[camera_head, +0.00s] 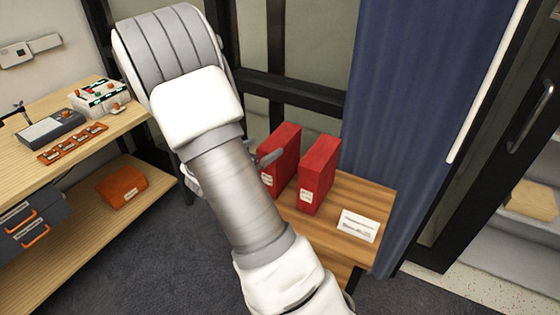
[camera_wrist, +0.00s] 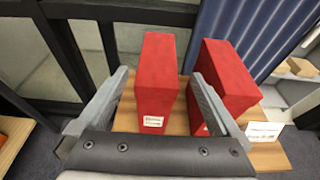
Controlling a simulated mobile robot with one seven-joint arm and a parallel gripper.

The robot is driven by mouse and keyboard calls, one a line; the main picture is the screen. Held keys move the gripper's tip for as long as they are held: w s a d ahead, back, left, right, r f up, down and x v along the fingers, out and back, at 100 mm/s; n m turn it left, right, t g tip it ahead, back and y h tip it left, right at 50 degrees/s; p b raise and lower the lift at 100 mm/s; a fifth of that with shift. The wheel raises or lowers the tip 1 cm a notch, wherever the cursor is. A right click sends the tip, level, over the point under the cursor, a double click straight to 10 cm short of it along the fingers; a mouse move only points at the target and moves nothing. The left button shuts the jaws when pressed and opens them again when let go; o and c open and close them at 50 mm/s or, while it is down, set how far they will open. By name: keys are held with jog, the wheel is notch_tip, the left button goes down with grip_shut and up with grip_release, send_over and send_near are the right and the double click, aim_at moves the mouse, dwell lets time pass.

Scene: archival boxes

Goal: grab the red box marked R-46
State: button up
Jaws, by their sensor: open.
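Two red upright boxes stand side by side on a small wooden table. The left red box (camera_head: 281,158) also shows in the wrist view (camera_wrist: 156,85), framed between my fingers. The right red box (camera_head: 319,172) shows in the wrist view (camera_wrist: 226,78) partly behind my right finger. Each has a small white label low on its front, too small to read, so I cannot tell which is R-46. My gripper (camera_wrist: 160,73) is open and empty, close to the left box. I cannot tell whether the fingers reach past its front face.
A white card (camera_head: 358,226) lies on the wooden table (camera_head: 335,243) right of the boxes. A blue curtain (camera_head: 415,110) hangs behind and to the right. Dark window framing stands behind. A wooden shelf unit (camera_head: 75,138) with devices and an orange box (camera_head: 122,187) is at left.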

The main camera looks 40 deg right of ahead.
aim_at(277, 140)
jog(key=x, duration=0.9)
jog(key=shift+f, duration=0.3)
jog(key=shift+a, duration=0.1)
jog(key=shift+c, duration=0.2)
jog(key=shift+r, duration=0.1)
grip_shut()
